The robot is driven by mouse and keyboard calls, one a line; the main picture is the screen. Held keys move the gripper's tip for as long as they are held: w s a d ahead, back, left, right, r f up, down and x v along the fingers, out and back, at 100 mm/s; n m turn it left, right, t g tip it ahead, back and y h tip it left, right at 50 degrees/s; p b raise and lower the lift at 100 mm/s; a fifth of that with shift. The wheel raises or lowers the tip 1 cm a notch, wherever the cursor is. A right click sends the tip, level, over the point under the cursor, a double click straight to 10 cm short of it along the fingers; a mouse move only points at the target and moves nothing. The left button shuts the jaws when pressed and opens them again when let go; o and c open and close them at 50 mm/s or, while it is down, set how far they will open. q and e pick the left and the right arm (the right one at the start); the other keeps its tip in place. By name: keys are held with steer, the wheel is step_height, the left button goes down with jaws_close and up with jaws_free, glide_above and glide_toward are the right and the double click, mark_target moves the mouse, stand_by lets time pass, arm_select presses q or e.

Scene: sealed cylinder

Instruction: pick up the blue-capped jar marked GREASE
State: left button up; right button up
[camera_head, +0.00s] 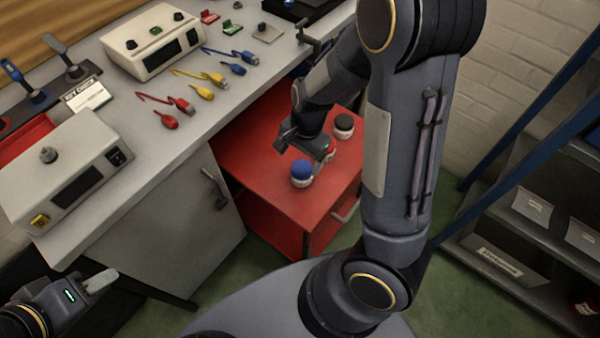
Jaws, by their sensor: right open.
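The blue-capped jar (301,172) stands upright on the top of a red cabinet (260,180). Its label is too small to read here. A black-capped jar (344,124) stands behind it to the right. My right gripper (306,154) is open just above and behind the blue-capped jar, with its fingers partly hidden. I cannot tell whether it touches the jar. My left gripper (101,281) is at the lower left, far from the jars. Only one pale finger shows clearly, so its opening cannot be judged.
A grey workbench (150,135) with power units, red, yellow and blue leads and tools runs along the left, above the cabinet. A dark shelf rack (520,240) with blue posts stands at the right. My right arm hides part of the cabinet's right side.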

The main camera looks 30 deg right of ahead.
mark_target(302, 168)
steer(key=shift+m+h, duration=0.6)
steer(key=shift+h, duration=0.1)
steer(key=f, duration=0.1)
steer(key=d+f, duration=0.1)
steer(key=w+f, duration=0.1)
steer(key=shift+d+f, duration=0.25)
steer(key=shift+f, duration=0.1)
steer(key=f, duration=0.2)
steer(key=f+b, duration=0.1)
steer(key=f, duration=0.4)
steer(key=shift+w+f, duration=0.25)
steer(key=shift+w, duration=0.1)
steer(key=c, duration=1.1)
